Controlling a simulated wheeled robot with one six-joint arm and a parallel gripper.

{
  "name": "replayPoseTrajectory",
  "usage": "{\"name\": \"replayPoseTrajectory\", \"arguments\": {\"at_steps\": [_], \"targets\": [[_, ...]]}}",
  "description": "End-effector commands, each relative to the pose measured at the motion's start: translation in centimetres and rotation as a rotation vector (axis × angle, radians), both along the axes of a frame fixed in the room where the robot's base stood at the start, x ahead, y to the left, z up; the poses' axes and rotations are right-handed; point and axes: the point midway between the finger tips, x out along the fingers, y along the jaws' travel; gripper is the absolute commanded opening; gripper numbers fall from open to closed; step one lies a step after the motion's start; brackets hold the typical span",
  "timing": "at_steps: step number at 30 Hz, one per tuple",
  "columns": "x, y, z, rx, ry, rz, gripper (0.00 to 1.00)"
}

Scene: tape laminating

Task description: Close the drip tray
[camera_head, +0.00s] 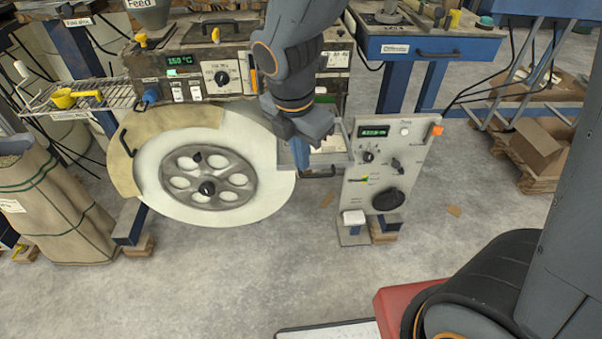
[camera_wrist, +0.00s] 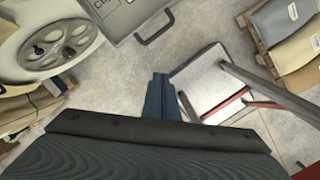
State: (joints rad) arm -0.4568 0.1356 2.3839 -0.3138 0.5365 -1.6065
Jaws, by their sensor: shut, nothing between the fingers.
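A grey tray with a dark handle, apparently the drip tray (camera_head: 329,158), juts out between the big pale wheel and the control panel in the head view. Its left part is hidden behind my gripper. In the wrist view the tray (camera_wrist: 119,24) is at the top, with printed lettering partly cut off and its handle facing the fingers. My gripper (camera_head: 299,168) points down with its blue fingers shut and empty, close to the tray's front left in the head view. In the wrist view my gripper (camera_wrist: 161,80) is below the handle, apart from it in the picture. Whether it touches the tray is unclear.
The large wheel (camera_head: 255,190) stands left of the tray. The control panel (camera_head: 415,155) with knobs stands right of it. A filled sack (camera_head: 50,210) is at the far left, and a blue workbench (camera_head: 430,48) is behind. The concrete floor in front is mostly clear.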

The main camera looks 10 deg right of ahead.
Motion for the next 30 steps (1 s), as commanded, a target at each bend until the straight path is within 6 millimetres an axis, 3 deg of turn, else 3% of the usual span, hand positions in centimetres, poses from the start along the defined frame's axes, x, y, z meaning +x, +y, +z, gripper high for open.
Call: {"name": "replayPoseTrajectory", "arguments": {"at_steps": [4,11,25,30], "targets": [[0.2,1.8,0.2,-0.047,0.004,0.24,0.0],[0.5,2.3,-0.8,-0.066,0.008,0.331,0.0],[2.1,1.4,-9.5,-0.066,0.011,0.326,0.0],[4.0,0.3,-10.3,-0.064,0.008,0.322,0.0]]}}
